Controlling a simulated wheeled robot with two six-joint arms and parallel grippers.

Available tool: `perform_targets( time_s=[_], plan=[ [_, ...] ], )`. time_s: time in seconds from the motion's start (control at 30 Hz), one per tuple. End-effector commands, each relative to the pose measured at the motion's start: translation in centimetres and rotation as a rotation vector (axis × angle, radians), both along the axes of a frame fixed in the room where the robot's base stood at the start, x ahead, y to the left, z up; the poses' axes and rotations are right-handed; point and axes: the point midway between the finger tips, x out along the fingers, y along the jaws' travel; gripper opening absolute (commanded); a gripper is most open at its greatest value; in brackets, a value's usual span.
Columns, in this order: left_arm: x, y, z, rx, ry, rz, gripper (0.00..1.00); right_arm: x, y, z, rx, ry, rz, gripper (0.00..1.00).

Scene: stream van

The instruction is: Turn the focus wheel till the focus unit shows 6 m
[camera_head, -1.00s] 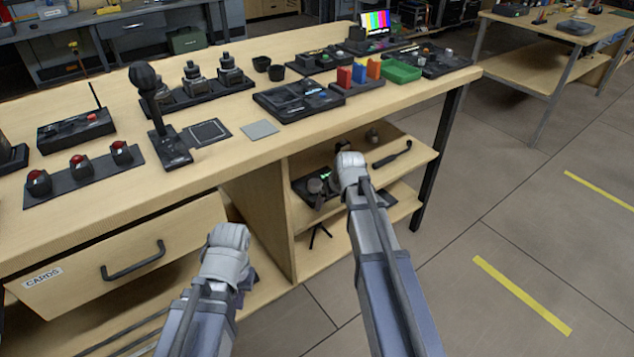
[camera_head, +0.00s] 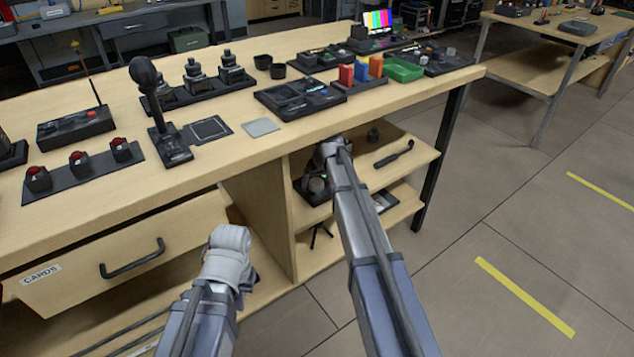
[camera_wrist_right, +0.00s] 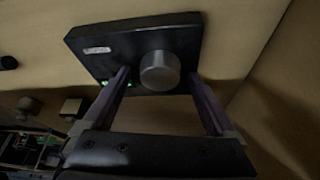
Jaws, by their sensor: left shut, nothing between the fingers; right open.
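In the right wrist view the focus unit (camera_wrist_right: 130,45) is a dark box with a small white label and a grey round focus wheel (camera_wrist_right: 160,70). Green display marks (camera_wrist_right: 122,84) show partly beside the left finger; the value cannot be read. My right gripper (camera_wrist_right: 159,77) is open, with one finger on each side of the wheel; I cannot tell whether they touch it. In the head view my right arm reaches into the shelf under the bench, and its wrist (camera_head: 332,150) hides much of the unit. My left gripper (camera_head: 240,268) is shut and empty before the bench, its fingers mostly hidden.
The bench top (camera_head: 225,165) above the shelf carries a joystick (camera_head: 150,90), red buttons (camera_head: 78,160) and several panels. A black-handled tool (camera_head: 394,155) lies on the shelf to the right of my right arm. A drawer (camera_head: 110,265) is at the left. The floor at the right is clear.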

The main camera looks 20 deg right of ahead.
Motion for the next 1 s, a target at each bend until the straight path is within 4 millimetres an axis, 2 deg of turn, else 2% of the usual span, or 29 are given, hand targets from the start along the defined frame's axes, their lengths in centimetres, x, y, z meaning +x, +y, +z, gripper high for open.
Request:
perform_targets(
  time_s=[0.07,0.17,0.83,1.0],
  plan=[
    [0.00,-0.01,0.05,0.000,0.000,0.000,0.00,-0.02,0.01,0.05,0.000,0.000,0.000,0.92],
    [0.00,-0.01,0.05,0.000,0.000,0.000,0.00,-0.02,0.01,0.06,0.000,0.000,0.000,0.82],
    [0.00,0.00,0.05,0.000,0.000,0.000,0.00,-0.02,0.01,0.06,0.000,0.000,0.000,0.06],
    [0.00,-0.01,0.05,0.000,0.000,0.000,0.00,-0.04,0.03,0.05,0.000,0.000,-0.014,0.06]
  ],
)
